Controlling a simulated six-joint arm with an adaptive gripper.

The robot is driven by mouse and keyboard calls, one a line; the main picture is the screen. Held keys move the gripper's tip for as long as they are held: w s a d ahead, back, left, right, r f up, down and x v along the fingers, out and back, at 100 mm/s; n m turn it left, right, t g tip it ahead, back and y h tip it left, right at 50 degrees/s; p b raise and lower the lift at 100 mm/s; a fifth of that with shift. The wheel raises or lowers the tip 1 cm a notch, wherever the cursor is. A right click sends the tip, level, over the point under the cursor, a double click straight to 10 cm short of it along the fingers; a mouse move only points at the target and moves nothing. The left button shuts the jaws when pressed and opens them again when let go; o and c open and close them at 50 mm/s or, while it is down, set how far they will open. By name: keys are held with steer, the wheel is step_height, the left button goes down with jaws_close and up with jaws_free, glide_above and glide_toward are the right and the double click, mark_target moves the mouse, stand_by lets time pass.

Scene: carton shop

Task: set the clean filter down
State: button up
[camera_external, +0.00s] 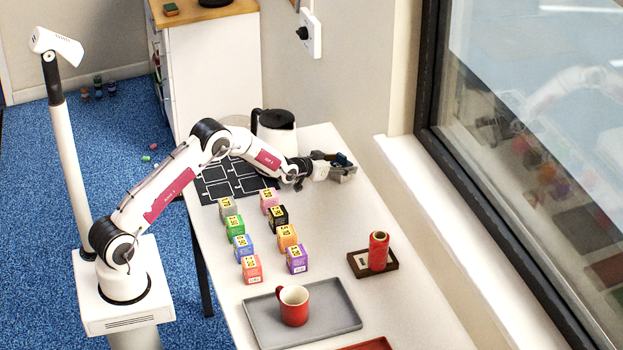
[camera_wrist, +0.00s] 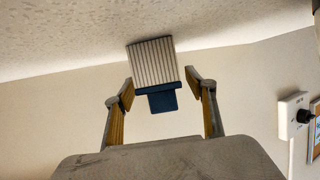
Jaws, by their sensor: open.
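The clean filter (camera_wrist: 152,64) is a pale pleated block with a dark blue tab, seen in the wrist view just beyond my fingertips. My gripper (camera_wrist: 160,88) is open. The blue tab lies between the fingertips, with a visible gap on each side. In the external view my gripper (camera_external: 343,173) is stretched out low over the far end of the white table, and the filter (camera_external: 341,159) shows only as a small dark blue patch at it. I cannot tell whether the filter's whole base rests on the table.
A white jug (camera_external: 277,133) and a black gridded mat (camera_external: 222,182) are beside my forearm. Several coloured cartons (camera_external: 285,237) stand mid-table. Nearer are a red roll (camera_external: 378,251) on a brown tray and a red mug (camera_external: 294,306) on a grey tray (camera_external: 340,318). A window is right.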

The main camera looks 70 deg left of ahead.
steer(key=shift+r, duration=0.15)
steer(key=shift+v, duration=3.75)
